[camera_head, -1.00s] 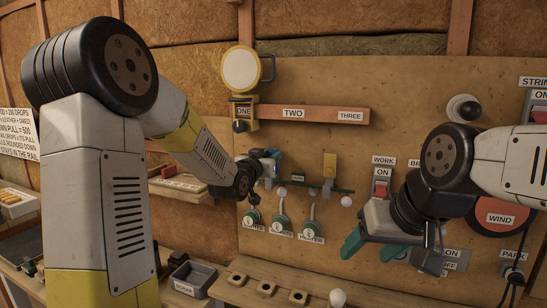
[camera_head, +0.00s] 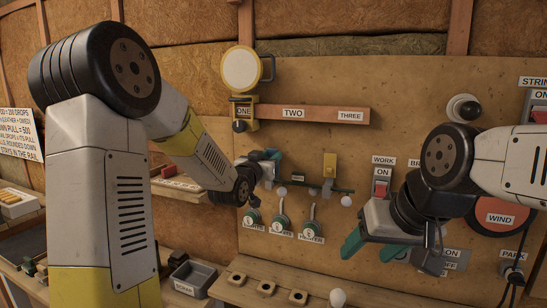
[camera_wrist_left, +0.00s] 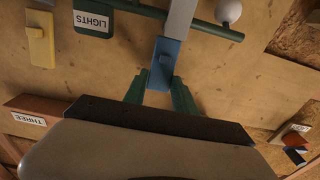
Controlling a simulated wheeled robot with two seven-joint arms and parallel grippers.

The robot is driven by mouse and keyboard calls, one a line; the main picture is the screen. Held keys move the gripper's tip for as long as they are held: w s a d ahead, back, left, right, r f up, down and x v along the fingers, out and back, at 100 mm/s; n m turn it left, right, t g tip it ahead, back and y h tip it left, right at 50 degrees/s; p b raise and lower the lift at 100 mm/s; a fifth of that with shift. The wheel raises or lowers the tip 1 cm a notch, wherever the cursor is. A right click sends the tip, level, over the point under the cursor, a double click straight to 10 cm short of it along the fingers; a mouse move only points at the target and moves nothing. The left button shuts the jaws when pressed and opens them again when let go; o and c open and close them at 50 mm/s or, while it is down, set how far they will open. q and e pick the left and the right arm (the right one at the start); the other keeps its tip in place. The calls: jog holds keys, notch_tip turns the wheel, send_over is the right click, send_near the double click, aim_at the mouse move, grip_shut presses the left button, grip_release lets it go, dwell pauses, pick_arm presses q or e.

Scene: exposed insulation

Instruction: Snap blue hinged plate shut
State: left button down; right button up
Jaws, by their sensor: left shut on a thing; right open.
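The blue hinged plate (camera_wrist_left: 163,62) shows in the left wrist view against the board, below a grey strip. My left gripper (camera_wrist_left: 160,88) has its green fingers on either side of the plate's near end and is shut on it. In the head view my left gripper (camera_head: 274,160) is at the board, left of the yellow switch plate; the blue plate is hard to make out there. My right gripper (camera_head: 368,242) is open and empty, in front of the board at the right.
A green bar (camera_wrist_left: 205,26) with a white ball (camera_wrist_left: 229,10) runs close by the plate. A LIGHTS label (camera_wrist_left: 93,20) and a yellow switch plate (camera_wrist_left: 40,40) are beside it.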

aim_at(272, 154)
pick_arm(q)
jog(key=shift+s+a+f+t+h, duration=0.15)
jog(key=shift+s+f+t+h, duration=0.3)
jog(key=shift+t, duration=0.6)
jog(key=shift+s+a+f+t+h, duration=0.1)
jog(key=shift+s+f+t+h, duration=0.2)
jog(key=shift+f+t, duration=0.5)
jog(key=shift+s+a+f+t+h, duration=0.15)
jog(key=shift+s+f+t+h, duration=0.25)
jog(key=shift+t, duration=0.85)
jog(key=shift+r, duration=0.1)
